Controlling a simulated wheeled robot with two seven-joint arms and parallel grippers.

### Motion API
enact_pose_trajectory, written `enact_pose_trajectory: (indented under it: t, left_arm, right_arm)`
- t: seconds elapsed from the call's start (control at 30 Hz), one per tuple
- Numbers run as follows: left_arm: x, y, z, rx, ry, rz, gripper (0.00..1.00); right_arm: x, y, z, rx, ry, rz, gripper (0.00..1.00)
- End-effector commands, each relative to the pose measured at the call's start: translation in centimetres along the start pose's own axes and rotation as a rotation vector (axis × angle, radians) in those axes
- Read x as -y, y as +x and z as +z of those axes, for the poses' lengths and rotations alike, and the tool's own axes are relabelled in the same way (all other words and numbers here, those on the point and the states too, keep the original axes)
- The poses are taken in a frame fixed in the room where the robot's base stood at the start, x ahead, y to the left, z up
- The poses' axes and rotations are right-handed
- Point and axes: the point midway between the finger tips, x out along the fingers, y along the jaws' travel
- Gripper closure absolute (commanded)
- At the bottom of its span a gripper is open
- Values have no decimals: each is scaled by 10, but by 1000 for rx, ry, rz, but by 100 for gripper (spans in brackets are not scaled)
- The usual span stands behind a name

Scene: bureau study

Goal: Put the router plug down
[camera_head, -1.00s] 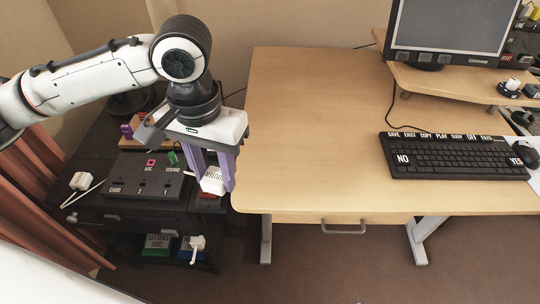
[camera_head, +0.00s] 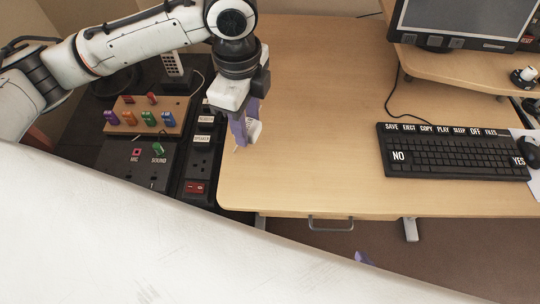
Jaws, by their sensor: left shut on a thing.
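My left gripper (camera_head: 242,134) is shut on the white router plug (camera_head: 255,130), which shows at the right side of its purple fingers. The plug is over the left part of the wooden desk (camera_head: 310,120). I cannot tell whether it touches the desk top, and its label is not readable. A small purple tip (camera_head: 363,258), apparently of my right gripper, shows past the white arm link at the bottom; the rest of it is hidden.
Left of the desk, a black power strip (camera_head: 200,165) with a red switch lies on a dark cabinet, beside a wooden board (camera_head: 140,128) with coloured plugs. A keyboard (camera_head: 450,155) and monitor (camera_head: 465,20) are on the right. The desk's middle is clear.

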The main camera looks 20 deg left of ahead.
Motion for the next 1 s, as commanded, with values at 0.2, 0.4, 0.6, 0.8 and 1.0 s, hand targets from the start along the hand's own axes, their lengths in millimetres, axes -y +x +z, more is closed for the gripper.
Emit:
enact_pose_trajectory:
  t: [0.2,0.4,0.6,0.8,1.0]
  left_arm:
    - [8,-2,-16,-3,552,4,84]
    - [14,-1,-29,-5,1053,6,84]
    - [16,2,-38,-8,1444,10,84]
    - [17,7,-42,-10,1626,14,84]
    - [16,40,-42,-12,1651,17,84]
  right_arm:
    - [-4,-13,-18,-14,1,8,100]
    - [-4,-20,-26,-13,3,10,100]
    - [-4,-26,-28,-8,5,11,100]
    - [-5,-28,-31,-13,6,11,100]
    - [-5,-28,-28,-10,7,12,100]
